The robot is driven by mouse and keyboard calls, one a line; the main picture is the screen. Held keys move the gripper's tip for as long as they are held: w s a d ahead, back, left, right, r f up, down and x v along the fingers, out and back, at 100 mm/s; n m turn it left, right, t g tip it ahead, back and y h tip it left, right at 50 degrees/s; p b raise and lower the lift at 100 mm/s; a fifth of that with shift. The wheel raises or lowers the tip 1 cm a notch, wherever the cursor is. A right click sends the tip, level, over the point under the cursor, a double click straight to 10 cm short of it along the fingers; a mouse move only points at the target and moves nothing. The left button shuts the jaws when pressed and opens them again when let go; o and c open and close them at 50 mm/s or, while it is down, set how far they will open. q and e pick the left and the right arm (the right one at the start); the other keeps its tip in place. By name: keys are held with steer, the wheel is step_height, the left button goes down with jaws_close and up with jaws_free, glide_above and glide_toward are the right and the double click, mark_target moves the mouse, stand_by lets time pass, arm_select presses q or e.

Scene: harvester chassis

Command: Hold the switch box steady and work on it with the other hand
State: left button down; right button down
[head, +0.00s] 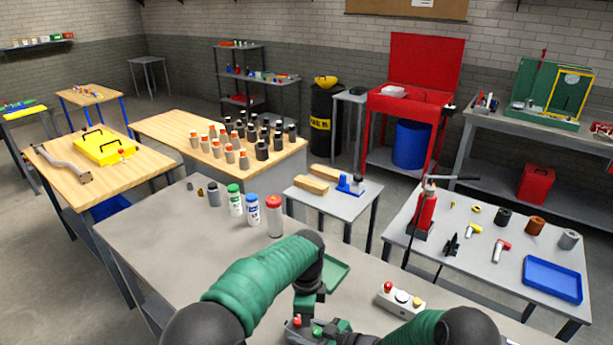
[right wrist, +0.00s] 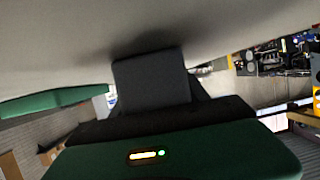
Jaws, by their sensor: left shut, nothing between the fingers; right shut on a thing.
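The switch box (head: 298,329), a small grey box with a red and a green button on top, sits low in the middle of the head view, at the near part of the grey table. My left gripper (head: 303,313) points down over it, shut and empty; I cannot tell whether it touches a button. My right gripper (head: 333,333) comes in from the right and is shut on the box's right side. Arms and frame edge hide part of the box. In the right wrist view, the dark fingers (right wrist: 150,82) lie close to a grey surface; the box is not clearly visible there.
A pale box with red and yellow buttons (head: 401,298) stands to the right on the grey table (head: 165,235). A green tray (head: 336,275) lies just behind my left wrist. Several capped bottles (head: 274,216) stand at the back edge. A tool table with a blue tray (head: 552,279) is farther right.

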steer(key=shift+c, duration=2.4)
jaws_free()
steer(key=shift+d, duration=0.1)
